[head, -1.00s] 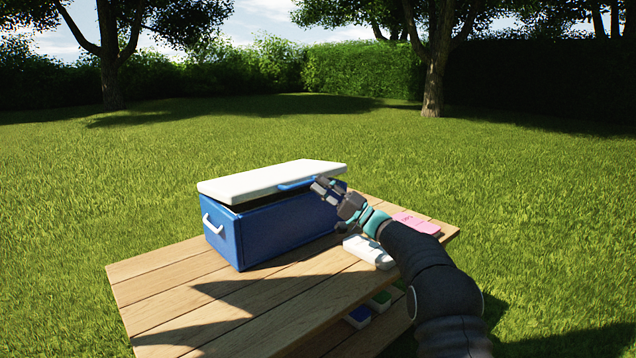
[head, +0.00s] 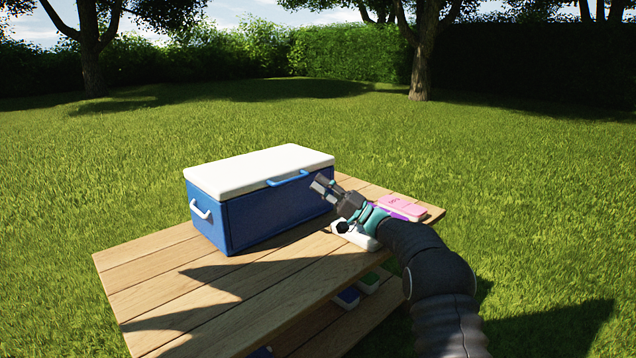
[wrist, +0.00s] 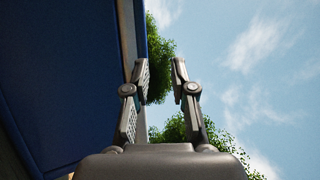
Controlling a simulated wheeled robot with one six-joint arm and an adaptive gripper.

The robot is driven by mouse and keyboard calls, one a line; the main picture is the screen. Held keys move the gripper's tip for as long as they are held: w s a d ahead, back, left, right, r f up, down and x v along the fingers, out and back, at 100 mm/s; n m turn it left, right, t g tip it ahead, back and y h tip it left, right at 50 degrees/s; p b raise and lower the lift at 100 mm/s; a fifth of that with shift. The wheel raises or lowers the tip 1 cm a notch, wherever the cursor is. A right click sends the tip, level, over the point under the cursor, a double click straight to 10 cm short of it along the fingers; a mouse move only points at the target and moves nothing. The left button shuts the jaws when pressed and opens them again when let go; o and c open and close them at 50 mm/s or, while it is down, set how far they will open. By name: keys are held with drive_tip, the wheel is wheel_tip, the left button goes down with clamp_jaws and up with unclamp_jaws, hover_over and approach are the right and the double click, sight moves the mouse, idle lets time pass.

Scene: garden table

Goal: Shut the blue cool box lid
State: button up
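The blue cool box (head: 270,213) stands upright on the wooden table. Its white lid (head: 258,168) lies flat on the rim, with no gap showing along the front. A blue handle (head: 288,179) is on the lid's front edge. My gripper (head: 318,186) is just right of that handle, in front of the box's right part. In the wrist view the two fingers (wrist: 160,75) stand apart with only sky and leaves between them. The blue wall of the box (wrist: 60,85) is close on their left. I cannot tell whether a finger touches the box.
The table (head: 150,270) has free room at the front left. A white object (head: 355,235) lies under my gripper, and pink and purple containers (head: 402,205) lie to its right.

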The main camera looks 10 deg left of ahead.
drive_tip(key=shift+d+f, duration=0.35)
drive_tip(key=shift+f, duration=0.25)
drive_tip(key=shift+d+f, duration=0.35)
drive_tip(key=shift+f, duration=0.25)
drive_tip(key=s+a+r+g+h+p, duration=0.1)
drive_tip(key=s+r+g+h+p, duration=0.25)
drive_tip(key=s+r, duration=0.4)
drive_tip(key=s+d+r+h+p, duration=0.1)
drive_tip(key=s+r+h, duration=0.15)
drive_tip(key=s, duration=0.55)
drive_tip(key=s+d+r+h+p, duration=0.1)
drive_tip(key=s+d+h, duration=0.1)
drive_tip(key=s+h, duration=0.35)
drive_tip(key=s+d+f+t+h+p, duration=0.1)
drive_tip(key=s+d+f+h, duration=0.1)
drive_tip(key=s+d+h, duration=0.2)
drive_tip(key=s+d+f+t+h+p, duration=0.1)
drive_tip(key=s+d+f+h+p, duration=0.1)
drive_tip(key=s+d, duration=0.9)
drive_tip(key=s+d+f+t+h+p, duration=0.1)
drive_tip(key=s+d+h, duration=0.4)
drive_tip(key=s, duration=1.2)
drive_tip(key=d+p, duration=0.1)
drive_tip(key=d, duration=0.1)
drive_tip(key=shift+d+f+t+h, duration=0.35)
drive_tip(key=shift+f, duration=0.05)
